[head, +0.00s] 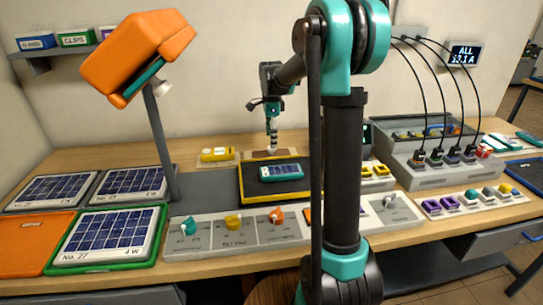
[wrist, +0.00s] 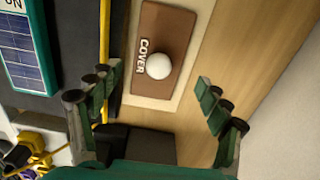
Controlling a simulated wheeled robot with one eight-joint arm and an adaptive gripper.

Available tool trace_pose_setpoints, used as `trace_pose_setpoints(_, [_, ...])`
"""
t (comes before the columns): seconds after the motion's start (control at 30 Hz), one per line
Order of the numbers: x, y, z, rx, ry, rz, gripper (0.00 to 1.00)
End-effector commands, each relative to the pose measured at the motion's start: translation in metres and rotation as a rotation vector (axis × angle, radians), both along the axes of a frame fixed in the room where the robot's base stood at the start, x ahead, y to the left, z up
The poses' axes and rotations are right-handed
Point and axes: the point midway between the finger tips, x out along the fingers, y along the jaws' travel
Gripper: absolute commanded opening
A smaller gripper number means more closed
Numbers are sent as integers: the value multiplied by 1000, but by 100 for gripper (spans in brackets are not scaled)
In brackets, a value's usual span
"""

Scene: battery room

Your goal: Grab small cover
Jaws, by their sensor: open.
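A brown plate labelled COVER (wrist: 176,27) with a round white knob (wrist: 159,66) lies on a pale base on the wooden bench. I take this as the small cover. In the head view the brown plate (head: 287,154) sits behind the yellow-edged tray, partly hidden by my gripper (head: 271,142). My gripper points down over the knob. In the wrist view my gripper (wrist: 159,80) has its two fingers wide apart, one on each side of the knob, with nothing between them gripped. The exact height above the knob cannot be told.
A small solar panel (head: 281,172) lies on the yellow-edged tray (head: 276,197) in front of the plate. A yellow item (head: 216,154) lies to the left. A grey control strip (head: 255,241) runs along the front. An orange lamp (head: 135,50) stands left; a cabled grey unit (head: 432,176) stands right.

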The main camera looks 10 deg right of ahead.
Motion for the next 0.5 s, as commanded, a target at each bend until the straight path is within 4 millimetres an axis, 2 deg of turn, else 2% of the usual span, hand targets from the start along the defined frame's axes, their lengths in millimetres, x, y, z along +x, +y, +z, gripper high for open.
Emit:
trace_pose_setpoints(0.17, [0,0,-10,0,0,0,78])
trace_pose_setpoints(0.5, [-1,-1,-53,0,0,0,78])
